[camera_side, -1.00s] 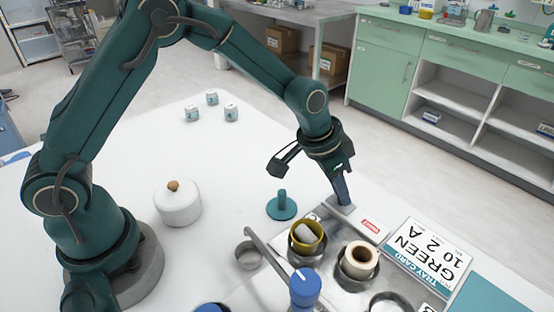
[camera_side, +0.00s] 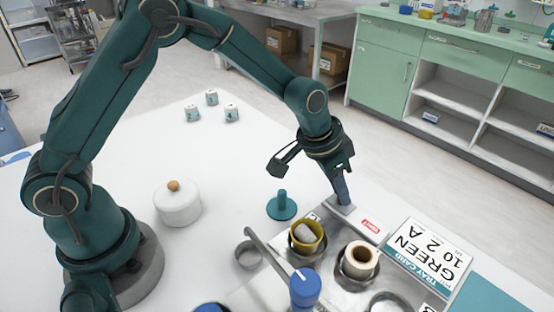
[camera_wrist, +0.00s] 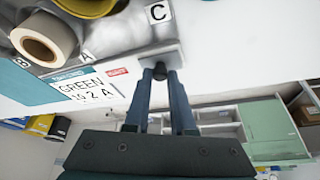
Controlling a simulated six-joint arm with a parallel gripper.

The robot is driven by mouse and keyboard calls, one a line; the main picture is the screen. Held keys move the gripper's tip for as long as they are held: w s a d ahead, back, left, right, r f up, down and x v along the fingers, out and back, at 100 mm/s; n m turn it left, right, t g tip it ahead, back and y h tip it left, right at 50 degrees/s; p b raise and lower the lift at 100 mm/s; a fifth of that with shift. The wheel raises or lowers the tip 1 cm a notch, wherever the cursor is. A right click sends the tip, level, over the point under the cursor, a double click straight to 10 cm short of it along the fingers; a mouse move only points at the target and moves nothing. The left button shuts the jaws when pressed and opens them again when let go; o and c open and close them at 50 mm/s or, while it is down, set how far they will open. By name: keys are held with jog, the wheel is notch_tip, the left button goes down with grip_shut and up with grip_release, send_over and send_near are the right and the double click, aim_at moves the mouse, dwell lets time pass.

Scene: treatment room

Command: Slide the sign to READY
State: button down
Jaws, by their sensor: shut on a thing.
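The sign is a small strip at the tray's back edge, with a red label (camera_side: 370,227) to the right of my gripper in the side view. The red label also shows in the wrist view (camera_wrist: 117,72), left of my fingertips; its lettering is too small to read. My gripper (camera_side: 342,200) reaches down to a grey block at the tray's back corner. In the wrist view my gripper (camera_wrist: 160,74) is shut on a small dark knob (camera_wrist: 160,72) at the strip's edge. The fingers hide part of the knob and slider.
A tray card (camera_side: 428,250) lies right of the red label. The metal tray holds a yellow cup (camera_side: 318,232) and a tape roll (camera_side: 360,257) in wells. A teal peg stand (camera_side: 282,207) and a white lidded pot (camera_side: 178,205) stand to the left.

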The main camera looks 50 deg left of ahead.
dwell(0.3)
jog(key=d, duration=0.7)
jog(key=c, duration=0.8)
grip_release()
jog(key=shift+o, duration=0.2)
jog(key=shift+a+r, duration=0.1)
jog(key=shift+r, duration=0.05)
jog(key=v, duration=0.5)
